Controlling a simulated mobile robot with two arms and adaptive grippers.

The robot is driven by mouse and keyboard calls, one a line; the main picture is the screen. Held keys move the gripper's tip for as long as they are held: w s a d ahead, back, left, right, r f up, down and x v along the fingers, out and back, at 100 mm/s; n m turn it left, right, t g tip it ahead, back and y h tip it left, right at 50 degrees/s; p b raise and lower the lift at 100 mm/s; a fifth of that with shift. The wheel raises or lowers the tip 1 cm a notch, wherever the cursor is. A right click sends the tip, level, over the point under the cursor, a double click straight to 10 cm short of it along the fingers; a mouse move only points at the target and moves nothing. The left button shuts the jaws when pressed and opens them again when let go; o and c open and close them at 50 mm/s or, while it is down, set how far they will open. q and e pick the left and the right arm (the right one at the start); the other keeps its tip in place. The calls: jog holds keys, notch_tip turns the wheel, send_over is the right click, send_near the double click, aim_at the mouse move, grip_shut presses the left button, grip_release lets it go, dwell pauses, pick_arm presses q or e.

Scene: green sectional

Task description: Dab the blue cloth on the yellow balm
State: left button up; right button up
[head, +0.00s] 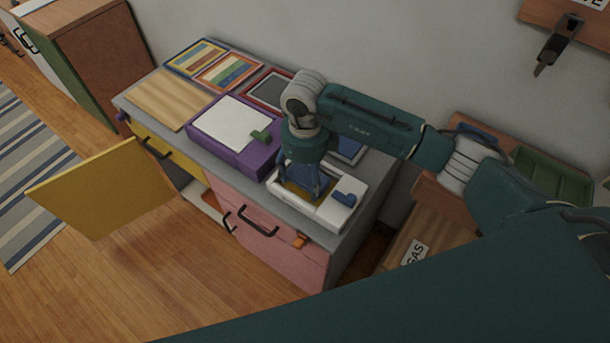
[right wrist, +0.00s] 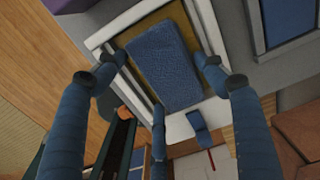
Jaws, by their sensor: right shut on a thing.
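My right gripper (head: 304,191) points down over a white box (head: 330,213) at the near end of the counter. The blue cloth (right wrist: 161,64) shows in the right wrist view as a textured blue block between the fingers, and the gripper is shut on it. The yellow balm (right wrist: 137,69) is a flat yellow surface inside the white box, showing as a strip around the cloth. The cloth lies over the balm in that view; I cannot tell whether they touch. In the head view the fingers hide most of the cloth. My left gripper is not in view.
A small blue piece (head: 344,197) sits on the box's right side. A purple box (head: 235,155) with a white top and green piece stands beside it. Framed panels (head: 228,70) and a wooden board (head: 166,98) lie farther back. A yellow door (head: 100,190) stands open in front.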

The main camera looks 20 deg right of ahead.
aim_at(305, 179)
jog(key=shift+f+b, duration=0.5)
jog(key=shift+f, duration=0.05)
dwell(0.4)
jog(key=shift+r, duration=0.1)
dwell(0.7)
jog(key=shift+r+p, duration=2.1)
jog(key=shift+r, duration=1.35)
jog(key=shift+r+n, duration=0.5)
jog(key=shift+n, duration=0.1)
jog(key=s+d+r+n, duration=0.2)
jog(key=s+r+n, duration=0.4)
jog(key=n, duration=0.7)
jog(key=s+d+r+n, duration=0.3)
jog(key=s+r+n, duration=0.4)
jog(key=n, duration=0.7)
jog(key=shift+r, duration=0.5)
